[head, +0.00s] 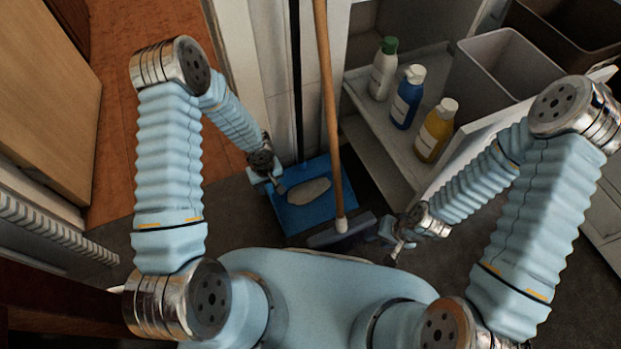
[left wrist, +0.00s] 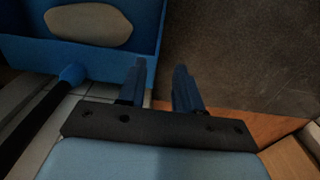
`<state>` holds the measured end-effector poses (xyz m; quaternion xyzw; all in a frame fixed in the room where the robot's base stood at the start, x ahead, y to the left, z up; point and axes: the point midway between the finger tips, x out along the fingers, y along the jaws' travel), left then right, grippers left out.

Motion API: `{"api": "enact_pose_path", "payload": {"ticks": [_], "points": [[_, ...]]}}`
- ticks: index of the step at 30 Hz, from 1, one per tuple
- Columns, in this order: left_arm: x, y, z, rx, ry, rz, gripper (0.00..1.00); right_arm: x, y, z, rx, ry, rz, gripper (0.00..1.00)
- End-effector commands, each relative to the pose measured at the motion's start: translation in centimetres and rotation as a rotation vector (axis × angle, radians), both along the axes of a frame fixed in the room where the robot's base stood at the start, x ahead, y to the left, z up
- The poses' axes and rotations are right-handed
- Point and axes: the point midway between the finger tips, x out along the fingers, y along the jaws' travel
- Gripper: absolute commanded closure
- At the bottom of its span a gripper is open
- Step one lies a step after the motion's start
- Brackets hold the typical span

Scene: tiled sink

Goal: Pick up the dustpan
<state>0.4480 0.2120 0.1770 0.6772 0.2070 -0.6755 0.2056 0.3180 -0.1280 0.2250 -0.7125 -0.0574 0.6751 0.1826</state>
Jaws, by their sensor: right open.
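The blue dustpan (head: 274,200) lies on the floor in front of me, with a beige oval object or patch on it. Its thin dark handle (head: 296,85) stands up by the white wall edge. In the left wrist view the dustpan (left wrist: 148,50) fills the upper left, and its black handle (left wrist: 32,128) with a blue joint runs at lower left. My left gripper (head: 276,187) is at the dustpan's left side; its two fingers (left wrist: 160,80) are apart, the left one overlapping the dustpan's edge in view. Contact cannot be told. My right gripper (head: 398,250) is open, right of the broom head.
A broom with a wooden handle (head: 329,100) and grey head (head: 343,231) stands in front of the dustpan's right part. An open cabinet (head: 385,140) at right holds white, blue and yellow bottles. A grey bin (head: 500,75) stands beyond. Dark floor is clear around the dustpan's left.

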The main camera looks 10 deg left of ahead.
Motion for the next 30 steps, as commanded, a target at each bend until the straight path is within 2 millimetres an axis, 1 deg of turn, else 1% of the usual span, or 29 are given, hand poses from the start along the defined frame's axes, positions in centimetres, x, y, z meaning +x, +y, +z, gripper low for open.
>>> {"api": "enact_pose_path", "payload": {"ticks": [1,3,6,9,15,17,21,24,30], "points": [[-0.1,0.0,-1.3,0.001,0.003,0.001,0.66,0.0,0.0,-0.4,0.0,0.001,0.0,0.57],[-0.2,0.0,-2.8,0.002,0.005,0.001,0.66,0.0,0.0,-0.6,0.001,0.002,0.001,0.57],[-0.2,0.0,-5.0,-0.001,0.004,0.0,0.66,-0.1,0.1,-0.9,0.002,0.002,0.001,0.57],[-0.1,0.0,-6.5,-0.001,0.003,0.001,0.66,-0.1,0.1,-1.1,0.003,0.003,0.002,0.57],[0.0,0.1,-8.0,-0.002,0.002,0.002,0.66,-0.1,0.1,-1.1,0.004,0.003,0.002,0.57],[0.1,0.1,-8.9,-0.003,0.004,0.002,0.66,-0.1,0.1,-1.1,0.004,0.003,0.002,0.57],[0.3,0.1,-11.3,-0.003,0.004,0.001,0.66,-0.1,0.2,-1.3,0.004,0.003,0.002,0.57],[0.4,0.2,-12.4,-0.003,0.003,0.001,0.66,-0.1,0.2,-1.4,0.004,0.004,0.003,0.57],[0.5,0.2,-12.7,-0.002,0.001,0.001,0.66,-0.1,0.2,-1.4,0.005,0.004,0.003,0.57]]}}
